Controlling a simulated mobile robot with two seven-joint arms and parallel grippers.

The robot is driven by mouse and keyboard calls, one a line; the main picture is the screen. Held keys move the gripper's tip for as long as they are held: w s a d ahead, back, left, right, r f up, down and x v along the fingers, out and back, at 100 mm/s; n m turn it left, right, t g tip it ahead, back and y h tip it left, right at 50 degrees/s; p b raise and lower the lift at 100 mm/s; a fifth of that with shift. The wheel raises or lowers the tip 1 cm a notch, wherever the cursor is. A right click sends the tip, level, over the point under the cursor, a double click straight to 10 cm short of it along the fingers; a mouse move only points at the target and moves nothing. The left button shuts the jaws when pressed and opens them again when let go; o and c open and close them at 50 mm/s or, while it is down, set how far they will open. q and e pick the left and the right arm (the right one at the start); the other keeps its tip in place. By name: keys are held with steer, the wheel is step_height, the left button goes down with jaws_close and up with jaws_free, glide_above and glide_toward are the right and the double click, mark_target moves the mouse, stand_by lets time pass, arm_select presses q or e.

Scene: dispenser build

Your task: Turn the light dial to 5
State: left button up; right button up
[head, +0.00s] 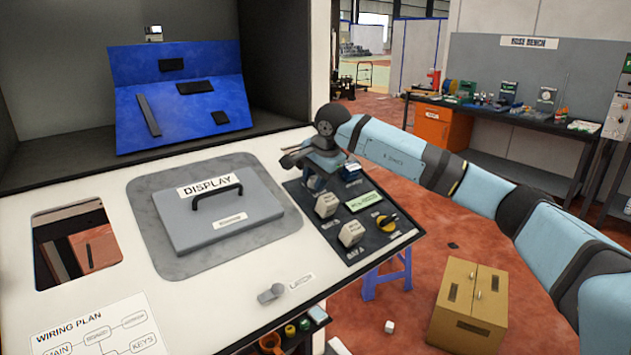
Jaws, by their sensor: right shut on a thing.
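A dark control panel (367,245) is set in the right side of the sloped white console. My right gripper (316,181) points down at the panel's upper end and is shut on what seems to be the light dial. The gripper hides that dial, so its pointer and numbers cannot be read. Below it on the panel are two pale switch blocks, an upper one (326,205) and a lower one (351,234). A small greenish readout (364,201) and a yellow and black knob (386,223) sit to their right. My left gripper is not in view.
A grey display cover (215,222) with a black handle lies left of the panel. A latch knob (271,293) is below it. A blue stand (185,105) is behind. A cardboard box (468,305) stands on the floor at right.

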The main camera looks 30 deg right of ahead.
steer(key=m+b, duration=0.1)
steer(key=m, duration=0.3)
steer(key=shift+m, duration=0.4)
steer(key=m, duration=0.3)
steer(key=shift+m, duration=0.3)
steer(key=m+b, duration=0.1)
steer(key=m, duration=0.8)
steer(key=m+b, duration=0.1)
steer(key=m, duration=0.3)
steer(key=shift+m, duration=0.3)
steer(key=m, duration=0.9)
steer(key=shift+a+y, duration=0.1)
steer(key=shift+y, duration=0.2)
steer(key=m, duration=0.4)
